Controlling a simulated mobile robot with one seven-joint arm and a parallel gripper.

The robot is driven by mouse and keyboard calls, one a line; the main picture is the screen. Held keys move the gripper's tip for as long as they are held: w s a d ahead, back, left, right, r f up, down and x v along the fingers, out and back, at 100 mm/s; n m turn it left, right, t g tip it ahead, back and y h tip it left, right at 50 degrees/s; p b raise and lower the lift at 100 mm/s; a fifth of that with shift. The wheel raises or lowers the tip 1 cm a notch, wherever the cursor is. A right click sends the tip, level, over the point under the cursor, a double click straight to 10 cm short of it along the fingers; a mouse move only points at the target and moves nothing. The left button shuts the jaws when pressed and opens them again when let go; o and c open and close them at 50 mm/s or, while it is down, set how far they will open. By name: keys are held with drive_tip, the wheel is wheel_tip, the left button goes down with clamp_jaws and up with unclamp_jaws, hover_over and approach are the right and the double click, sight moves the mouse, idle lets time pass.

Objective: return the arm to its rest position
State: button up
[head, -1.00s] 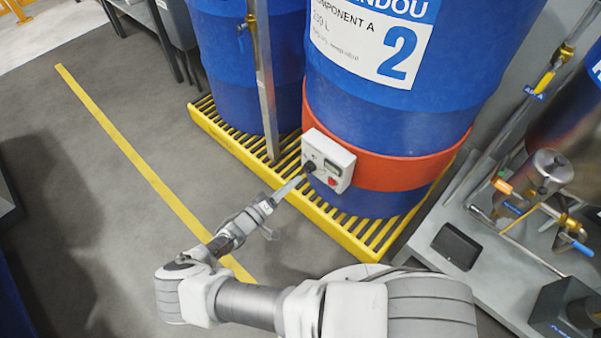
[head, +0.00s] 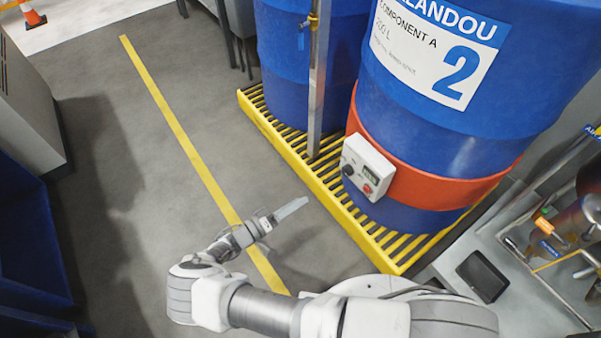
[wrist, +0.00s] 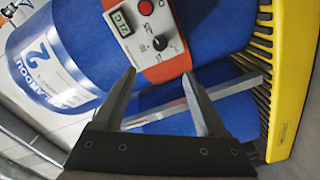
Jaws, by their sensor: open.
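My gripper (head: 290,210) is at the end of my bent arm, above the grey floor and to the left of the drum pallet in the head view. In the wrist view its two fingers (wrist: 160,95) are apart with nothing between them. The white control box (head: 367,168) on the orange band of the drum stands clear of the fingers. The wrist view shows its display, red button and black knob (wrist: 160,42) beyond the fingertips.
The blue drum marked 2 (head: 430,60) and another blue drum (head: 285,70) stand on a yellow slatted pallet (head: 300,160). A metal post (head: 318,90) rises beside them. A grey bench (head: 520,260) is at right. Floor with a yellow line (head: 185,145) is open at left.

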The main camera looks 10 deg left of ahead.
drive_tip(key=w+d+r+m+g+y, duration=0.1)
drive_tip(key=d+r+m+g+y, duration=0.25)
drive_tip(key=r, duration=0.75)
drive_tip(key=d+r+g+y, duration=0.2)
drive_tip(key=d+r+g, duration=0.3)
drive_tip(key=r, duration=0.6)
drive_tip(key=w+d+r+m+g+y, duration=0.1)
drive_tip(key=d+r+g+y, duration=0.3)
drive_tip(key=r, duration=0.7)
drive_tip(key=s+d+r+n+t+y, duration=0.1)
drive_tip(key=s+d+r+t+y, duration=0.15)
drive_tip(key=s+d+r, duration=0.45)
drive_tip(key=s+d+r+n+t+y, duration=0.1)
drive_tip(key=s+d+r+t, duration=0.25)
drive_tip(key=s+r, duration=0.55)
wheel_tip(320, 180, up, 25)
drive_tip(key=p, duration=2.4)
drive_tip(key=shift+d+g+p, duration=0.2)
drive_tip(key=shift+g+p, duration=0.15)
drive_tip(key=shift+a+f+m, duration=0.1)
drive_tip(key=shift+f+m, duration=0.05)
drive_tip(key=shift+m, duration=0.1)
